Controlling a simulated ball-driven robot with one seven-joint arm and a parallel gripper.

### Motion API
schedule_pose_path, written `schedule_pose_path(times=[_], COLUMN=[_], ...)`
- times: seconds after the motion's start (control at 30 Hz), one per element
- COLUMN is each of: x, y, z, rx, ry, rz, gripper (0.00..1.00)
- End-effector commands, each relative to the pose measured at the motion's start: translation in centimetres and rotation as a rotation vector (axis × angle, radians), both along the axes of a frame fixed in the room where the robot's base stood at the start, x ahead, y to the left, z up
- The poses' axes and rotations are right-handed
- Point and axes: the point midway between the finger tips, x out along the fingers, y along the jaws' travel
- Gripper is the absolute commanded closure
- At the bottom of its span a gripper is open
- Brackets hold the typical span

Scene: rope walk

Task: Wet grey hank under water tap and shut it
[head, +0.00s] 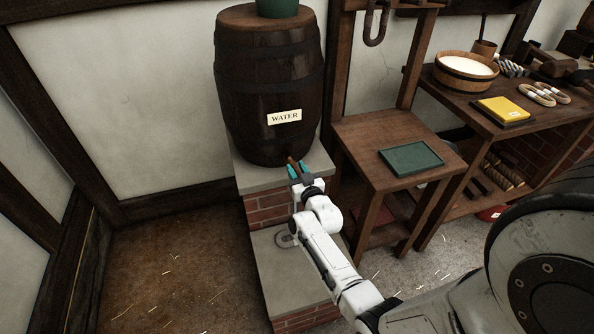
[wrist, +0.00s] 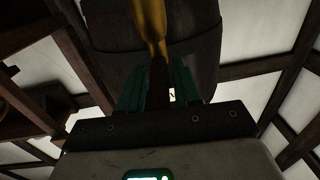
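The wooden barrel (head: 270,90) labelled WATER stands on a stone-topped brick ledge. Its tap is low on the front; the brown tap handle (wrist: 159,82) and brass tap body (wrist: 151,22) show in the wrist view. My gripper (head: 298,168) is at the tap, its teal fingers (wrist: 158,88) on either side of the handle. A sliver of the pale label shows between handle and right finger, so the fingers look apart. A grey ring-shaped thing (head: 287,240) lies on the lower stone step, partly behind my arm; whether it is the grey hank I cannot tell. No water stream is visible.
A wooden stand with a green tray (head: 409,158) is right of the barrel. The bench (head: 500,125) further right holds a wooden tub (head: 464,74), a yellow block (head: 503,109) and pale hanks (head: 537,95). The floor (head: 165,260) left of the brick ledge is clear apart from straw.

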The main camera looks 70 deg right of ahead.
Motion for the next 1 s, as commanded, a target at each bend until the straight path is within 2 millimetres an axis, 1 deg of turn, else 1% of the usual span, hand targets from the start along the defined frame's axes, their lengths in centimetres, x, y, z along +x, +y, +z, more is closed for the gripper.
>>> schedule_pose_path(times=[0.03,0.3,0.33,1.0], x=[-0.01,-0.01,-0.01,0.13], y=[0.01,0.01,0.01,0.15], z=[0.0,0.0,0.0,0.24], rx=[0.0,0.0,0.0,0.001], ry=[0.0,0.0,0.0,-0.001], rz=[0.0,0.0,0.0,-0.017], gripper=[0.73,0.98,1.0,1.0])
